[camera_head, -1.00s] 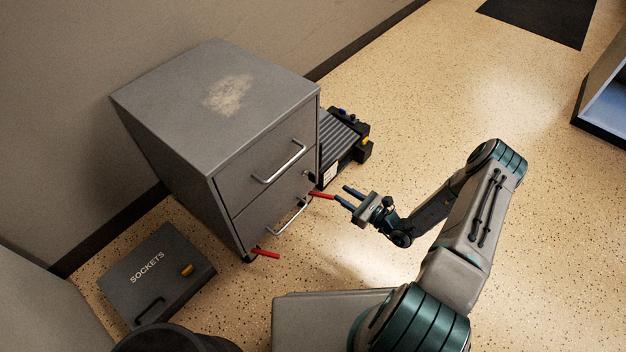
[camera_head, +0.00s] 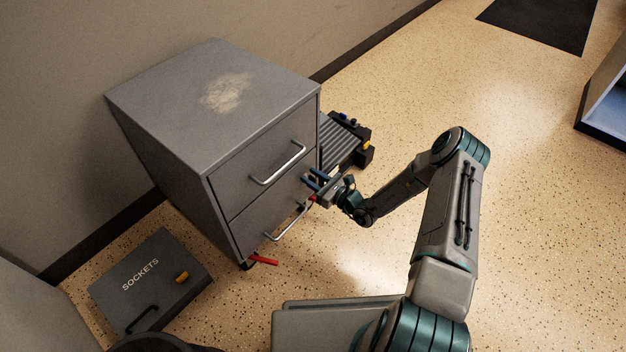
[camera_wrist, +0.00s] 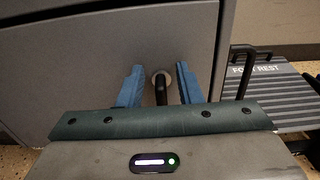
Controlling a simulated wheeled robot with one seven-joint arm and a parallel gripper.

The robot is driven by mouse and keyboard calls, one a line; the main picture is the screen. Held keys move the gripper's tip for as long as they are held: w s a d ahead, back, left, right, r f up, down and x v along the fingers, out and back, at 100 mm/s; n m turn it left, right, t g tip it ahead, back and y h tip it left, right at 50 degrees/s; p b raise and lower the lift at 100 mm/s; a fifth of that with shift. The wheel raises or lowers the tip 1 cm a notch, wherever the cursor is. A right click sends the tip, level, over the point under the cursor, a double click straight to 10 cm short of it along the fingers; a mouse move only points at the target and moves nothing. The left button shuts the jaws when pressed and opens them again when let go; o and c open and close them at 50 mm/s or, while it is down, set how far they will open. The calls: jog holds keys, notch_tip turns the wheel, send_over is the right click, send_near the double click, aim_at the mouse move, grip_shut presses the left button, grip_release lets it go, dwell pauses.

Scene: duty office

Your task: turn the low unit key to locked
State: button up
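The low unit is a grey two-drawer cabinet (camera_head: 200,130) with a worn patch on its top. In the wrist view its front (camera_wrist: 110,60) shows a round lock (camera_wrist: 160,74) with a dark key (camera_wrist: 161,93) in it, standing about upright in the picture. My gripper (camera_wrist: 160,84) is open, with one blue finger on each side of the key. I see gaps between the fingers and the key. In the head view my gripper (camera_head: 310,180) is at the right edge of the cabinet front, and the key cannot be made out there.
Bar handles cross the upper drawer (camera_head: 278,165) and lower drawer. Red levers stick out near the cabinet's base, one at the front left (camera_head: 264,260). A foot rest (camera_head: 342,140) stands against the right side. A sockets case (camera_head: 150,280) lies on the floor at left.

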grip_shut()
jog(key=shift+w+m, duration=0.1)
jog(key=shift+m, duration=0.2)
jog(key=m+p, duration=0.1)
jog(key=m, duration=0.1)
jog(key=shift+w+d+m+p, duration=0.15)
jog(key=shift+m+p, duration=0.2)
jog(key=shift+m, duration=0.05)
jog(key=m, duration=0.2)
jog(key=m+p, duration=0.1)
jog(key=shift+w+d+f+m, duration=0.15)
jog(key=shift+m, duration=0.25)
jog(key=m, duration=0.5)
jog(key=shift+w+d+f, duration=0.2)
jog(key=shift+w+f, duration=0.05)
jog(key=shift+f, duration=0.1)
jog(key=m, duration=0.2)
jog(key=f+m, duration=0.1)
jog(key=m, duration=0.2)
jog(key=shift+m, duration=0.3)
